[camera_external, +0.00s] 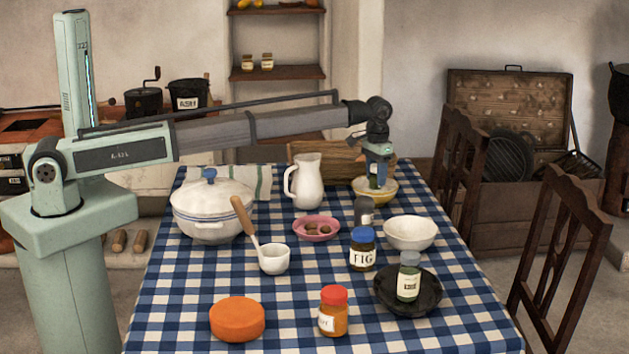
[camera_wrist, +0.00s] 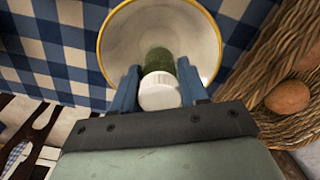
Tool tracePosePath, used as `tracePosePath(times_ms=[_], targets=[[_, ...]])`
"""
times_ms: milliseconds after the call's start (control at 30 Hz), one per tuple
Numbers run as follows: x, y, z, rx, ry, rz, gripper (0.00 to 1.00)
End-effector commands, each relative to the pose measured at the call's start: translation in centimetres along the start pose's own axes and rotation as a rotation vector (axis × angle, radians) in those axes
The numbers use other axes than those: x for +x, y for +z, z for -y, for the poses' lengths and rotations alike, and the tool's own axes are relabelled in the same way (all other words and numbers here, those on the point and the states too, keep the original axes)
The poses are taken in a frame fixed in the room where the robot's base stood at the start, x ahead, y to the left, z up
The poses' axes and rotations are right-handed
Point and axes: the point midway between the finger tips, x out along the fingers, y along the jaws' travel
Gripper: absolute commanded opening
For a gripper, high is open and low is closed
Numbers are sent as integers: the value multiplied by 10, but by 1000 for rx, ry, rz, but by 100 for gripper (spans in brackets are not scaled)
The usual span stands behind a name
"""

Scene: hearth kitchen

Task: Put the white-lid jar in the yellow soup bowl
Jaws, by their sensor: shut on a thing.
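The white-lid jar (camera_wrist: 160,90) has a green body and sits between the blue fingers of my gripper (camera_wrist: 159,75), which is shut on it. In the external view my gripper (camera_external: 377,165) is at the far right of the table, with the jar (camera_external: 374,182) partly hidden by the fingers. The yellow soup bowl (camera_wrist: 104,50) has a yellow rim and pale inside, and lies directly beyond the jar. In the external view the bowl (camera_external: 386,192) is just under the jar. I cannot tell whether the jar touches the bowl's bottom.
A wicker basket (camera_wrist: 245,110) with eggs is close on the bowl's right in the wrist view. A white jug (camera_external: 306,182), grey-topped bottle (camera_external: 364,210) and white bowl (camera_external: 410,233) stand nearby. A dark pan (camera_external: 424,296) holds another jar (camera_external: 408,280).

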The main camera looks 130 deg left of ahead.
Motion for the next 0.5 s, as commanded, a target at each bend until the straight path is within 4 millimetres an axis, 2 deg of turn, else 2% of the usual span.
tracePosePath(times_ms=[333, 500], targets=[[35, 0, 0, 0, 0, 0, 12], [39, 0, 0, 0, 0, 0, 12]])
